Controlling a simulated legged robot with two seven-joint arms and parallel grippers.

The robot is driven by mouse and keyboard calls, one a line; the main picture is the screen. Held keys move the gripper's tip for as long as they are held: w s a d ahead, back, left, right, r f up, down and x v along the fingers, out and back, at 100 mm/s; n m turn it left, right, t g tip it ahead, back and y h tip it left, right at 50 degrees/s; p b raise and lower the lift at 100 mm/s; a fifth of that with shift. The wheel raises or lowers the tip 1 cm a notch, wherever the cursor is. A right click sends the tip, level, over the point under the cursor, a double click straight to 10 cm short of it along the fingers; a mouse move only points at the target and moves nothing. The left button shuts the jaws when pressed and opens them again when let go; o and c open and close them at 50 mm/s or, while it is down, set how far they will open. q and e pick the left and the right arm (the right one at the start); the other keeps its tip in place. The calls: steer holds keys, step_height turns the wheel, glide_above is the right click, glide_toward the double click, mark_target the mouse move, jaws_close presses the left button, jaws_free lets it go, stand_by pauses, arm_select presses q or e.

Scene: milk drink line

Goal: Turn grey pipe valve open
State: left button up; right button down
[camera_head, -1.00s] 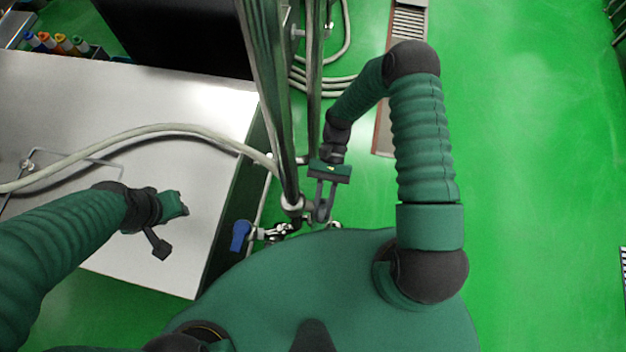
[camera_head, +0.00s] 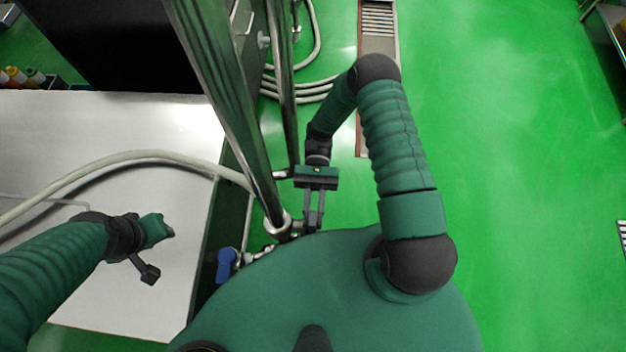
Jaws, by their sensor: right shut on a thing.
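My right gripper (camera_head: 313,218) points down beside the lower end of the steel pipes, close to a pipe joint (camera_head: 278,226). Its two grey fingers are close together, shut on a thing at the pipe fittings. I take it to be the grey pipe valve, but its handle is hidden by the fingers and my body. A blue valve handle (camera_head: 227,265) shows to the left, apart from the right gripper. My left gripper (camera_head: 160,250) hangs over the steel table; its fingers show only in part, so its opening is unclear.
The steel table (camera_head: 150,300) is on the left, with a pale hose (camera_head: 130,157) arching over it. Tall steel pipes (camera_head: 225,110) stand just left of my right arm. A floor drain (camera_head: 378,25) lies behind.

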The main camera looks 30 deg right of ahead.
steer(key=c, duration=1.5)
jaws_free()
steer(key=shift+w, duration=0.1)
steer(key=shift+c, duration=0.2)
steer(key=shift+o, duration=1.1)
steer(key=shift+w+d+f, duration=0.1)
steer(key=shift+w+d, duration=0.05)
steer(key=b+v, duration=0.2)
steer(key=v, duration=0.5)
steer(key=shift+b, duration=0.3)
steer(key=shift+w+d, duration=0.1)
